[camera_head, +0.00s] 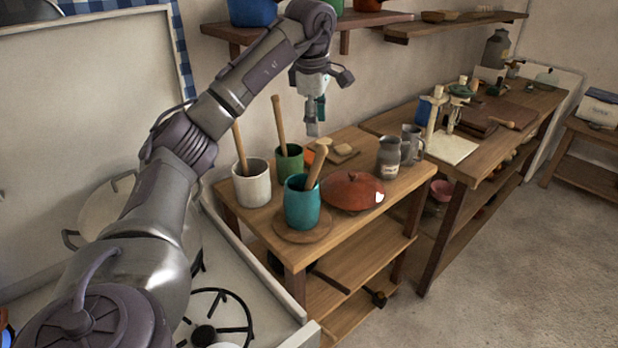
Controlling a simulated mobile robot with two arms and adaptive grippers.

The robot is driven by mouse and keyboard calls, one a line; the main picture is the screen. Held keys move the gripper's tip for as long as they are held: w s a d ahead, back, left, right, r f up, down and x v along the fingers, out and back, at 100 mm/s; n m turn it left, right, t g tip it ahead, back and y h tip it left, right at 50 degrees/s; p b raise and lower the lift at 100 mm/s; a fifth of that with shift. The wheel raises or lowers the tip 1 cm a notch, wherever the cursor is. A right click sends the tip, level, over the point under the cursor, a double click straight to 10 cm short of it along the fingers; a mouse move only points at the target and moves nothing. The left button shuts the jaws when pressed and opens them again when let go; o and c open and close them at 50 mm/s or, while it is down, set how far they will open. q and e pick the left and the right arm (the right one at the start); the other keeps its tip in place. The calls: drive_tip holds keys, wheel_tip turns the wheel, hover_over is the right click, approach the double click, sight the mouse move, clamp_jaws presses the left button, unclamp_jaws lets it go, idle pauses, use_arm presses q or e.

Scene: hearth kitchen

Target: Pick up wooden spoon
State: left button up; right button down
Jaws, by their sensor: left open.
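Three wooden utensil handles stand in cups on the small wooden table; their lower ends are hidden, so I cannot tell which is the wooden spoon. One thick handle (317,166) leans in the teal cup (301,208), a thin one (278,122) rises from the green cup (289,164), and another (240,150) from the white crock (252,187). My left gripper (315,118) points down, open and empty. In the picture it appears above and right of the green cup, apart from the handles. My right gripper is out of view.
The table (384,208) also bears a red lidded dish (350,192), a board with bread pieces (338,153) and grey jugs (389,157). A stove (240,290) is at the front left. Shelves with pots (370,20) hang above. Floor at right is clear.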

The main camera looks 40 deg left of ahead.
use_arm(q)
hover_over(316, 166)
wheel_tip(316, 166, down, 5)
drive_tip(key=shift+a+f+p, duration=0.1)
drive_tip(key=shift+f+p, duration=0.05)
drive_tip(key=shift+p, duration=0.2)
drive_tip(key=shift+w+a+f, duration=0.15)
drive_tip(key=shift+w+f, duration=0.05)
drive_tip(key=shift+f, duration=0.3)
drive_tip(key=shift+w+a+f, duration=0.15)
drive_tip(key=shift+f, duration=0.35)
drive_tip(key=shift+s+d+f+p, duration=0.1)
drive_tip(key=shift+f+p, duration=0.3)
drive_tip(key=shift+f, duration=0.15)
wheel_tip(316, 166, down, 4)
drive_tip(key=shift+r+p, duration=0.2)
drive_tip(key=shift+p, duration=0.35)
drive_tip(key=shift+w+f, duration=0.2)
drive_tip(key=shift+f, duration=0.05)
drive_tip(key=c, duration=0.4)
clamp_jaws()
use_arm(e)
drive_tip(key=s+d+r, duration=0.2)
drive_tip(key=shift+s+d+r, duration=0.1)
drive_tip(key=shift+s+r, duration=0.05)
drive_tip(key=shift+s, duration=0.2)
